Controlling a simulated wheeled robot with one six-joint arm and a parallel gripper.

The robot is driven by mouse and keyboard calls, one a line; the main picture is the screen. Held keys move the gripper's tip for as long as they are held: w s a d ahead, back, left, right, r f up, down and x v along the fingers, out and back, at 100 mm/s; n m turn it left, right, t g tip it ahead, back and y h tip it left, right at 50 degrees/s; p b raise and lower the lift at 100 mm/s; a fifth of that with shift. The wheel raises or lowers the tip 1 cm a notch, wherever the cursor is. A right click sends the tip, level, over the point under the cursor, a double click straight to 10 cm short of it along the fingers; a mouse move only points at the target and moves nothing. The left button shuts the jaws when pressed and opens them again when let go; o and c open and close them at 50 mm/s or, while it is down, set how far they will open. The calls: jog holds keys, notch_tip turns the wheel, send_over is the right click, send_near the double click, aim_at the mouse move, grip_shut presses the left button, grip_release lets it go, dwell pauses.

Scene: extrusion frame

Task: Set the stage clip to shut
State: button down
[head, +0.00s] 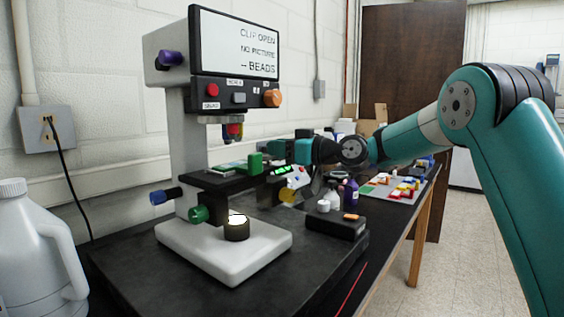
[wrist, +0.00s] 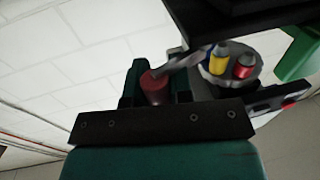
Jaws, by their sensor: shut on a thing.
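The microscope's stage (head: 212,184) is a black plate under the lens turret (head: 232,120). The screen (head: 240,42) reads "CLIP OPEN", "NO PICTURE" and "-- BEADS". My gripper (head: 272,150) reaches in from the right, behind the stage and a green block (head: 255,162). In the wrist view my gripper (wrist: 157,87) is shut on a dark red knob (wrist: 154,90) between its teal fingers. A thin grey metal arm (wrist: 183,62), apparently the stage clip, runs from the knob toward the turret. In the head view the knob is hidden.
The turret with yellow and red lenses (wrist: 230,64) is close to the right of my fingers. Bottles (head: 350,192), a black box (head: 337,222) and a tray of coloured pieces (head: 393,187) stand right of the microscope. A white jug (head: 38,250) is at the left.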

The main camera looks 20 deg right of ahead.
jog(key=shift+w+a+n+g+y, duration=0.1)
jog(key=shift+w+n+g+y, duration=0.15)
jog(key=shift+n+g+y, duration=0.5)
jog(key=shift+w+a+n+g+y+p, duration=0.15)
jog(key=shift+a+n+g+y+p, duration=0.1)
jog(key=shift+n+g+y+p, duration=0.7)
jog(key=shift+g+h+b, duration=0.3)
jog(key=c, duration=1)
grip_release()
